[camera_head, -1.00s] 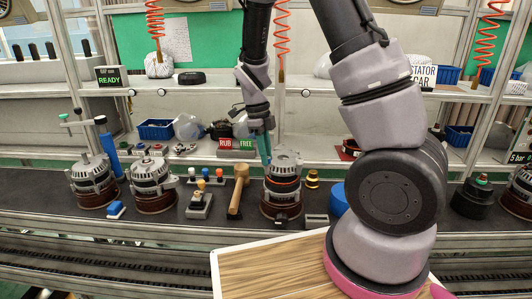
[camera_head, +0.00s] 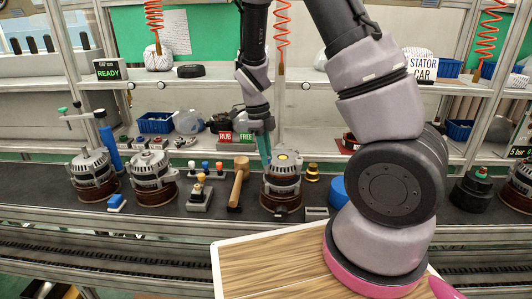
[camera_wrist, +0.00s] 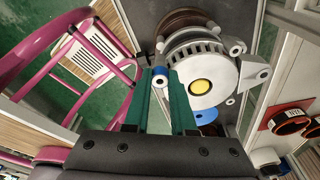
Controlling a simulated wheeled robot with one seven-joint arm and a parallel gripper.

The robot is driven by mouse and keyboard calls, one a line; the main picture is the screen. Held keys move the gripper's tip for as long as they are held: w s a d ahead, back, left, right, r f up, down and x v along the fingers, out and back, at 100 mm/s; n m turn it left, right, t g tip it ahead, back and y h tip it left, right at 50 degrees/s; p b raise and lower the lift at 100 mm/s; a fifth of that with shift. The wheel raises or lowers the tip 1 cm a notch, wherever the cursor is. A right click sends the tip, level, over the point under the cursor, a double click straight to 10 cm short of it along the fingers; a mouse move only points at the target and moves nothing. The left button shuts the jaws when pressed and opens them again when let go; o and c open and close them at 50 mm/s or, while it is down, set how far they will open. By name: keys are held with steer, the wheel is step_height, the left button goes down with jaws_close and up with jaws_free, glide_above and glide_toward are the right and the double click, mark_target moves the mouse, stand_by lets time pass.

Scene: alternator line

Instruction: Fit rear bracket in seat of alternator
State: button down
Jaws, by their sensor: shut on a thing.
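The rear bracket (camera_head: 287,160) is a silver, vented round part with side lugs. It sits on top of the alternator (camera_head: 283,193), a dark brown-banded body on the bench right of the mallet. A yellow disc shows at the bracket's centre. In the wrist view the bracket (camera_wrist: 205,65) lies just beyond my green fingers, with the brown body partly visible behind it. My gripper (camera_head: 266,161) comes down at the bracket's left side. In the wrist view my gripper (camera_wrist: 166,82) is shut at a lug with a blue-and-white bushing. The seat is hidden under the bracket.
A wooden mallet (camera_head: 238,182) and a block with coloured knobs (camera_head: 200,195) stand close left. Two similar alternators (camera_head: 152,178) are further left. A brass stepped part (camera_head: 312,172) and a blue round item (camera_head: 339,192) are close right. A shelf runs behind.

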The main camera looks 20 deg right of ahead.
steer(key=shift+f, duration=0.4)
steer(key=c, duration=0.7)
jaws_free()
steer(key=r, duration=0.3)
steer(key=a+r, duration=0.1)
steer(key=r, duration=0.3)
steer(key=w+r, duration=0.1)
steer(key=r, duration=0.2)
steer(key=shift+w+a+r, duration=0.1)
steer(key=shift+a+r, duration=0.15)
steer(key=shift+r, duration=0.1)
steer(key=s+d+r+n+t+y, duration=0.1)
steer(key=s+d+r+n+t, duration=0.1)
steer(key=s+r+n, duration=0.3)
steer(key=s+d+r+n+t+y, duration=0.1)
steer(key=s+d+r+n+t, duration=0.2)
steer(key=r+n, duration=0.6)
steer(key=s+d+r+n+t+y, duration=0.1)
steer(key=s+d+r+n+t, duration=0.1)
steer(key=s+r+n, duration=0.5)
steer(key=shift+s+d+r+n+t+y, duration=0.15)
steer(key=shift+s+n+t+y, duration=0.25)
steer(key=shift+t, duration=0.3)
